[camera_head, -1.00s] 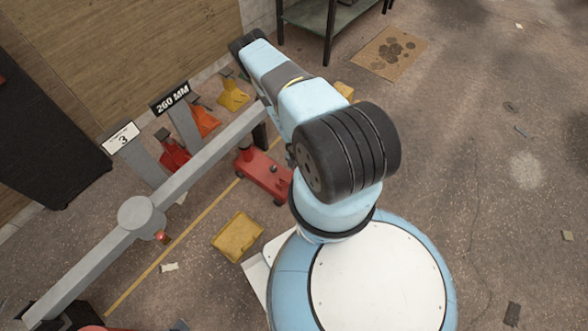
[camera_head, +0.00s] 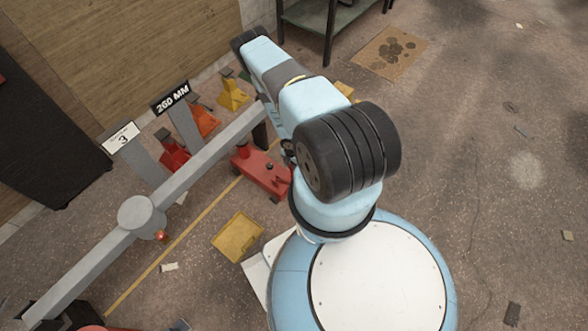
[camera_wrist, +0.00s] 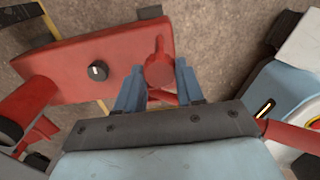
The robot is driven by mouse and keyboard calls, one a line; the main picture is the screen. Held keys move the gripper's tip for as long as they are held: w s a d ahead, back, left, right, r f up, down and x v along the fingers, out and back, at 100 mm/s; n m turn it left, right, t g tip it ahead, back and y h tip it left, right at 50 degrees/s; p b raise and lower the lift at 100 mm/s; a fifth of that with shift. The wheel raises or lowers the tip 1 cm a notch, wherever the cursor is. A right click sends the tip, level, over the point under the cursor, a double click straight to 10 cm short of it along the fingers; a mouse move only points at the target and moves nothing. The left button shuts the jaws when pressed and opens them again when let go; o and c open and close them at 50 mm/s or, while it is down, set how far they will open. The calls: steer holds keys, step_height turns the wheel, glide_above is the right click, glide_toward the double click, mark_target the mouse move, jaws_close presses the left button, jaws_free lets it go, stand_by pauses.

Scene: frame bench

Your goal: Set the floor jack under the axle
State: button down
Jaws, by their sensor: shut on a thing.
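The floor jack (camera_head: 263,174) is a low red body on small wheels. It stands on the floor to the right of the axle (camera_head: 190,172), a long grey beam with a round hub. In the wrist view the jack (camera_wrist: 120,72) shows a black knob and a red rounded post. My gripper (camera_wrist: 160,88) has its two blue fingers on either side of red metal by that post, shut on the jack. In the head view my arm hides my gripper. Whether the jack's lifting end lies under the axle cannot be told.
Red, orange and yellow stands (camera_head: 232,95) line the far side of the axle. Signs "260 MM" (camera_head: 171,97) and "3" (camera_head: 121,138) stand there too. A yellow tray (camera_head: 237,236) lies near my base. A yellow floor line passes by. The floor at right is mostly open.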

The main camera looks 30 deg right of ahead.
steer(key=shift+w+a, duration=0.2)
steer(key=shift+w, duration=0.35)
steer(key=shift+w+a, duration=0.2)
steer(key=shift+w, duration=0.35)
steer(key=c, duration=0.7)
jaws_free()
steer(key=shift+r, duration=0.1)
step_height(320, 180, up, 14)
steer(key=shift+f, duration=0.25)
